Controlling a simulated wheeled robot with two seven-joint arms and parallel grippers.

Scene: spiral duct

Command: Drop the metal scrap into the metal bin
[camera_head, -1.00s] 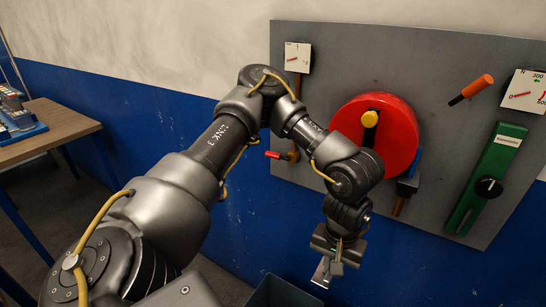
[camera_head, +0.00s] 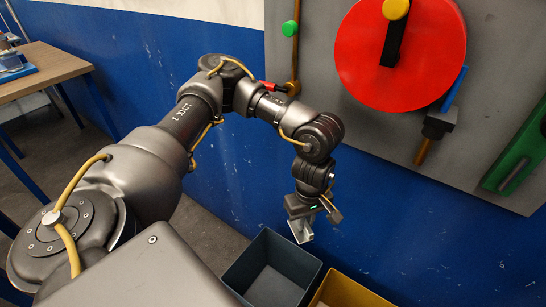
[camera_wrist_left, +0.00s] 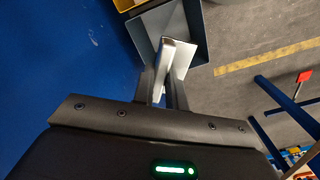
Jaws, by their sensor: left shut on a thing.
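My left gripper (camera_head: 302,213) points down and is shut on the metal scrap, a bright silvery angled piece (camera_head: 302,231). The scrap hangs just above the far right rim of an open dark grey bin (camera_head: 243,268). In the left wrist view, the scrap (camera_wrist_left: 178,54) sticks out from between the fingers (camera_wrist_left: 161,91), in front of the grey bin (camera_wrist_left: 198,32). No label on the bin is readable. The bin's visible floor looks empty. My right gripper is not in view.
A yellow bin (camera_head: 345,291) stands right beside the grey one, partly cut off. A grey wall panel (camera_head: 300,60) carries a red disc (camera_head: 430,60) and a green lever unit (camera_head: 520,155). A wooden table (camera_head: 48,75) is at the far left.

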